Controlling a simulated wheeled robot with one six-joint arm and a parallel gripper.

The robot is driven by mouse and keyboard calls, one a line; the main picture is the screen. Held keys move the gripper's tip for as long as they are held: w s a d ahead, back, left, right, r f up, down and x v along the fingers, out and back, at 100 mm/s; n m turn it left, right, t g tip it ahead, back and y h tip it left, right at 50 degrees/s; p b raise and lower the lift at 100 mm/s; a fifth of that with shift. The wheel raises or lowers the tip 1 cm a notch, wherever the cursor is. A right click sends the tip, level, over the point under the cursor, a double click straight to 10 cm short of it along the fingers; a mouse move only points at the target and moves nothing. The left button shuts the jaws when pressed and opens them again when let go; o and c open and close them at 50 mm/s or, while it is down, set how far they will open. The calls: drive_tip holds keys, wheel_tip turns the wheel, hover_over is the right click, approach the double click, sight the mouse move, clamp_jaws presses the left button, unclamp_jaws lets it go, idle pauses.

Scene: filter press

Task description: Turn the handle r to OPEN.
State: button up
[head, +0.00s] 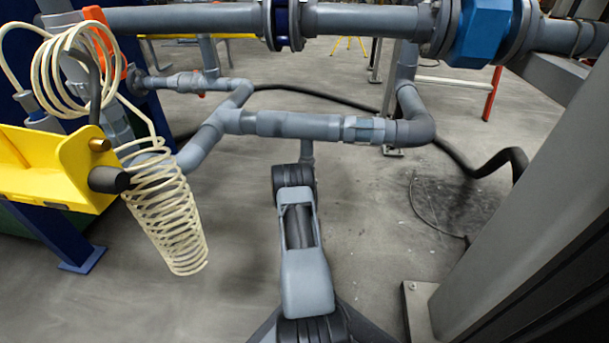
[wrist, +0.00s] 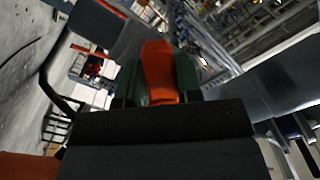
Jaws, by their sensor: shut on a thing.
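In the wrist view an orange handle (wrist: 158,70) stands between the two dark green fingertips of my gripper (wrist: 159,82). The gripper is shut on it. The handle's markings and its OPEN position cannot be read. In the head view my grey arm reaches from the bottom centre up to just below the horizontal grey pipe (head: 270,123). My gripper and the handle it holds are hidden there.
A yellow bracket (head: 50,175) and a cream coiled hose (head: 165,220) stand at the left. A large pipe with a blue fitting (head: 478,32) crosses the top. A grey post (head: 520,180) rises at the right. Open floor shows on both sides of my arm.

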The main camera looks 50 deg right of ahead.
drive_tip(key=n, duration=0.1)
drive_tip(key=s+n, duration=0.1)
drive_tip(key=n, duration=0.1)
drive_tip(key=d+n, duration=0.1)
drive_tip(key=shift+s+f, duration=0.3)
drive_tip(key=shift+f, duration=0.1)
drive_tip(key=n, duration=0.3)
drive_tip(key=s+n, duration=0.1)
drive_tip(key=shift+s+d+n, duration=0.1)
drive_tip(key=shift+d+n, duration=0.3)
drive_tip(key=o, duration=1.3)
drive_tip(key=shift+a, duration=0.15)
drive_tip(key=shift+a, duration=0.1)
drive_tip(key=shift+p+v, duration=1.3)
drive_tip(key=shift+v, duration=2)
